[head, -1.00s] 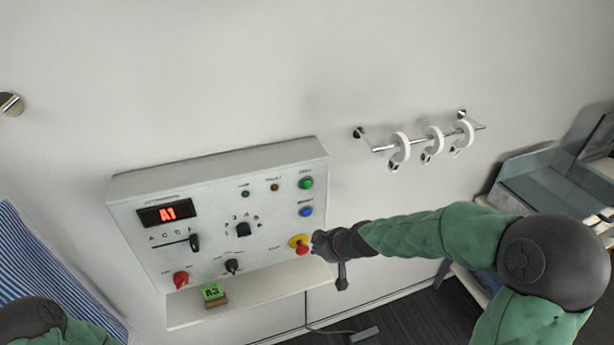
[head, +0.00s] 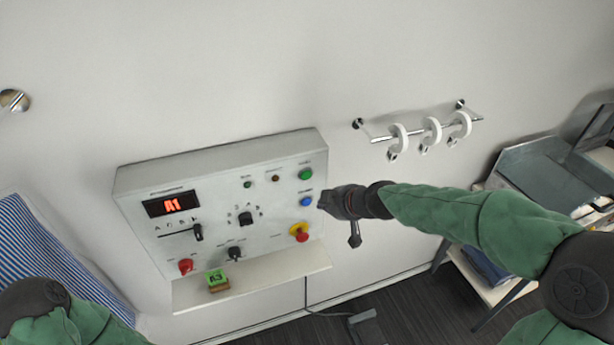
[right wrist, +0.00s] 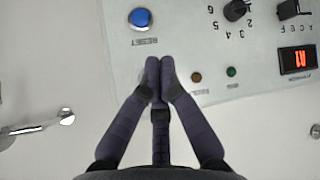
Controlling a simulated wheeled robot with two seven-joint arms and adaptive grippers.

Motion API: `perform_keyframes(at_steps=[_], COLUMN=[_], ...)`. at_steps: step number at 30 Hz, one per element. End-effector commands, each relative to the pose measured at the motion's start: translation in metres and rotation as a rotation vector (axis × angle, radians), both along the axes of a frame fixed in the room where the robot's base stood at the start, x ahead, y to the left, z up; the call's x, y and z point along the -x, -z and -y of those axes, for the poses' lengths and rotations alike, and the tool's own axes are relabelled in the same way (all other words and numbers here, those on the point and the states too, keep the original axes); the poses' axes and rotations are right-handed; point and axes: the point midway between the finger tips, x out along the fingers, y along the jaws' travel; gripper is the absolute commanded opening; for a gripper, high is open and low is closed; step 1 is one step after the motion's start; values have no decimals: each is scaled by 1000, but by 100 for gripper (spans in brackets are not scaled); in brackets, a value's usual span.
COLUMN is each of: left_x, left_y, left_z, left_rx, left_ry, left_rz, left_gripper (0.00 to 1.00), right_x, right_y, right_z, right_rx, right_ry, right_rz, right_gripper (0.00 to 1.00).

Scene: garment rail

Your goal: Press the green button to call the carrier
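The control panel (head: 222,205) is a pale box on the wall. Its green button (head: 306,174) sits at the upper right, above a blue button (head: 306,201). My right gripper (head: 324,200) is just right of the blue button in the head view, a little below the green one. In the right wrist view, the fingertips (right wrist: 160,63) are together with nothing between them, near the blue RESET button (right wrist: 140,19). The green button does not show there; my fingers seem to cover it. I cannot tell any contact. My left gripper is out of view.
A red knob on a yellow base (head: 299,233) sits below the blue button. The display (head: 171,204) reads A1. A green A3 tag (head: 217,280) rests on the shelf (head: 250,277) below. A rail with white rings (head: 432,130) is on the wall to the right.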

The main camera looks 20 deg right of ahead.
Motion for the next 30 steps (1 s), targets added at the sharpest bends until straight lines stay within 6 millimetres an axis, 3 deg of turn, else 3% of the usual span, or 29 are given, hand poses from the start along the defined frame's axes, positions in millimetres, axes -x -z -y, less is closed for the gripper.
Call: perform_keyframes(at_steps=[18,30], left_x=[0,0], left_y=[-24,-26], left_z=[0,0], left_rx=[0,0], left_ry=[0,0], left_rz=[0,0], left_gripper=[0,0], right_x=[-70,-84], right_y=[-1,0], right_z=[2,2], right_rx=[0,0], right_ry=[-1,0], right_rz=[0,0], right_gripper=[0,0])
